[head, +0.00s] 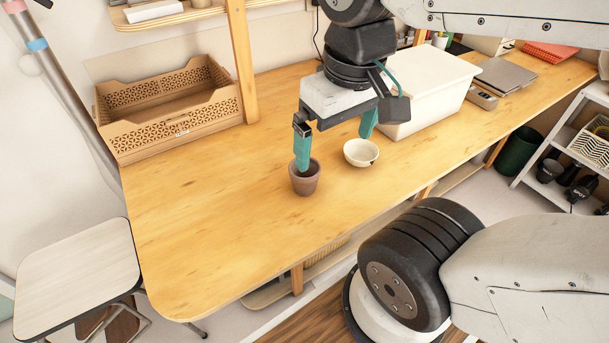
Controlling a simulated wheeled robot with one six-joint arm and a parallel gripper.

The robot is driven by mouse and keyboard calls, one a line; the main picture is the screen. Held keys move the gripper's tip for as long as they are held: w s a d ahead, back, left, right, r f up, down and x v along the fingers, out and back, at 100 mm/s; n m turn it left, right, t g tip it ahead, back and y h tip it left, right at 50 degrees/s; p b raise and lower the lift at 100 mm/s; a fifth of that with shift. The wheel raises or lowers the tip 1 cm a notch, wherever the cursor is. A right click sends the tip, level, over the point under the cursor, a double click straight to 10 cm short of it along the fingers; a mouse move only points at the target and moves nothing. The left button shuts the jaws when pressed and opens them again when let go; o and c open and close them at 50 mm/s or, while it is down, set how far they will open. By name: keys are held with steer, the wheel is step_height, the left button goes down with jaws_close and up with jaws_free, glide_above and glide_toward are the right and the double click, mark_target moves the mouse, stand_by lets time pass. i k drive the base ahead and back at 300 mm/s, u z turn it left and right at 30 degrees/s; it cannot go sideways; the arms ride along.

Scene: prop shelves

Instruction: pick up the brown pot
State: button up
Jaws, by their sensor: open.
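The brown pot (305,181) stands upright on the wooden table, near the middle of the head view. My gripper (335,150) is open above the table, with its two teal fingers spread wide. The left finger reaches down to the pot's mouth and covers part of its rim. I cannot tell whether this finger is inside the pot, behind it or touching it. The right finger is up and to the right, behind the cream bowl. Nothing is held between the fingers.
A cream bowl (361,153) sits just right of the pot. A white lidded box (428,88) stands behind it, and a brown crate (168,108) stands at the back left. The wooden table (215,235) is clear at the left and front. A stool (78,275) stands left of it.

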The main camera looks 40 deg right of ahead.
mark_target(304, 184)
steer(key=z, duration=2.4)
steer(key=k, duration=1.25)
steer(key=u, duration=2)
steer(key=i, duration=0.5)
steer(key=u, duration=0.05)
